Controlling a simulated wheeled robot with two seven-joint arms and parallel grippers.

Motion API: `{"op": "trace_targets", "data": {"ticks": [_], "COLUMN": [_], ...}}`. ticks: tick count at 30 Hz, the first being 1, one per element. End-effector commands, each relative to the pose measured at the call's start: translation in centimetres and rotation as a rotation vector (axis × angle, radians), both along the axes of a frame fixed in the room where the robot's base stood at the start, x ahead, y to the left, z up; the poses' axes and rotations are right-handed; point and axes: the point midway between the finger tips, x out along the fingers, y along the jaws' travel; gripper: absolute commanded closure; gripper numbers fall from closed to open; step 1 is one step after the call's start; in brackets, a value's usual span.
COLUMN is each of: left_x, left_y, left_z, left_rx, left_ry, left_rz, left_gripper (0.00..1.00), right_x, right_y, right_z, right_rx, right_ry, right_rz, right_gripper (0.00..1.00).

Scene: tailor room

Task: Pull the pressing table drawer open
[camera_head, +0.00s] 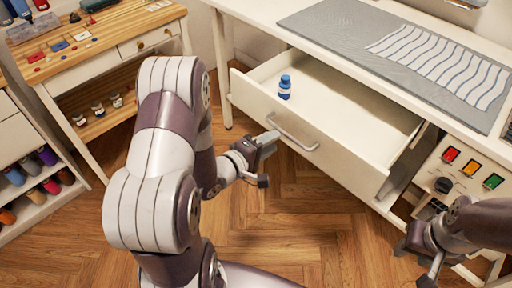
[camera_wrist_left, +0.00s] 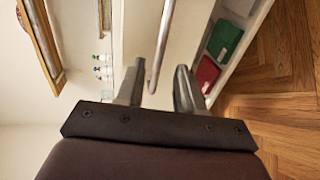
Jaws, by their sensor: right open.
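The pressing table drawer (camera_head: 335,160) is white and stands pulled well out from under the table, its inside visible. Its grey bar handle (camera_head: 292,132) is on the front panel. My left gripper (camera_head: 268,145) is at the left part of the handle. In the left wrist view, the handle (camera_wrist_left: 161,50) runs between the two spread fingers of my left gripper (camera_wrist_left: 158,78), with gaps visible on both sides. My right gripper (camera_head: 425,262) is open and empty at the lower right, below the control panel and away from the drawer.
A blue bottle (camera_head: 285,87) stands inside the drawer. A grey pressing mat (camera_head: 330,22) with striped cloth (camera_head: 440,62) lies on the tabletop. A panel with coloured buttons (camera_head: 465,165) is at right. A wooden table (camera_head: 100,55) stands at left. The floor before the drawer is clear.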

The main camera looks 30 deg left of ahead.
Motion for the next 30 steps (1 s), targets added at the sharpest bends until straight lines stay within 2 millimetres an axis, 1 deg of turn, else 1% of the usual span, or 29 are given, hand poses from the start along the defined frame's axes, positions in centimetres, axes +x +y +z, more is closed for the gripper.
{"op": "trace_targets", "data": {"ticks": [1,3,6,9,14,28,29,30], "left_x": [-1.3,-3.1,-5.0,-6.2,-6.9,-6.8,-6.9,-7.2], "left_y": [0.7,1.3,2.0,2.4,2.5,2.5,2.4,2.6], "left_z": [0.6,0.9,1.3,1.5,1.5,1.5,1.2,-0.2], "left_rx": [-0.001,-0.001,-0.002,-0.001,0.001,0.020,0.056,0.143], "left_ry": [0.001,0.002,0.001,0.001,-0.001,-0.006,-0.002,0.039], "left_rz": [0.008,0.008,0.006,0.004,0.000,-0.005,-0.015,-0.032], "left_gripper": [0.63,0.63,0.63,0.63,0.63,0.63,0.63,0.63], "right_x": [0.0,0.0,0.0,0.0,0.0,0.0,0.0,0.0], "right_y": [0.0,0.0,0.0,0.0,0.0,0.0,0.0,0.0], "right_z": [0.5,0.8,1.1,1.2,1.3,1.2,1.2,1.2], "right_rx": [0.000,0.000,0.000,0.000,0.000,0.000,0.000,0.000], "right_ry": [0.000,0.000,0.000,0.000,0.000,0.000,0.000,0.000], "right_rz": [0.000,0.000,0.000,0.000,0.000,0.000,0.000,0.000], "right_gripper": [0.57,0.57,0.57,0.57,0.57,0.57,0.57,0.57]}}
